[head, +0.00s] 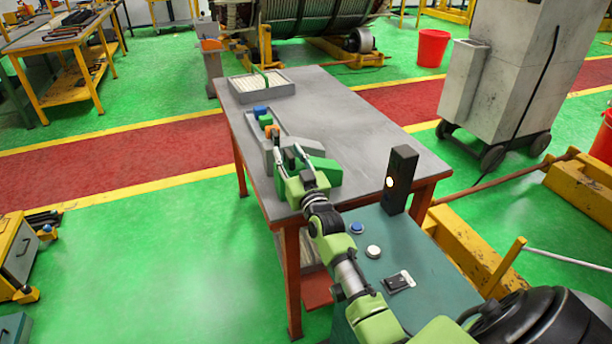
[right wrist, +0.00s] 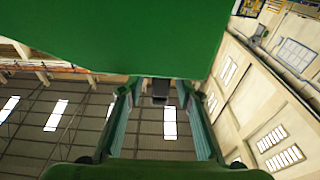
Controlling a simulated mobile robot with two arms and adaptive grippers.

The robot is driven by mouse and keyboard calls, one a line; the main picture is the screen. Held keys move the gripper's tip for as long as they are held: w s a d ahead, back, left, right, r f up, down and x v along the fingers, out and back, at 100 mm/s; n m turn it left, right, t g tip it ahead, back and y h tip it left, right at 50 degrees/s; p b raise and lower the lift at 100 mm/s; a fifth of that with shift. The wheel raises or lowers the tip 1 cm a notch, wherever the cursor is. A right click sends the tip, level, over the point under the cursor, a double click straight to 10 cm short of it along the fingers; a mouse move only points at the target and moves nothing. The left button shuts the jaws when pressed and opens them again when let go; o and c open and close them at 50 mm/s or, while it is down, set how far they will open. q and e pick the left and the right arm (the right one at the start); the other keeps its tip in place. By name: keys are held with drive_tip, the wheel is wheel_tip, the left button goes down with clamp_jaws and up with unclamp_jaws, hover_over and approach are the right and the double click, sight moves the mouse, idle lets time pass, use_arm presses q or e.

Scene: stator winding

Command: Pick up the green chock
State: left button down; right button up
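A small green block (head: 266,120) sits in a grey tray (head: 282,124) on the table, between a blue block and an orange one. A larger dark green piece (head: 326,171) lies at the near end of the table beside my right gripper (head: 288,147). I cannot tell which of the two is the chock. My right gripper is over the near end of the tray, its two fingers apart. In the right wrist view, a big green surface (right wrist: 130,35) fills the top, and the open fingers (right wrist: 158,95) show nothing held between them. My left gripper is out of view.
The blue block (head: 260,110) and orange block (head: 272,131) are close by. A gridded tray (head: 262,86) stands at the table's far end. A dark post with a light (head: 400,180) stands on the near right. The tabletop (head: 350,118) right of the tray is clear.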

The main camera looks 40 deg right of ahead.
clamp_jaws()
drive_tip(key=shift+r, duration=0.15)
drive_tip(key=shift+r, duration=0.1)
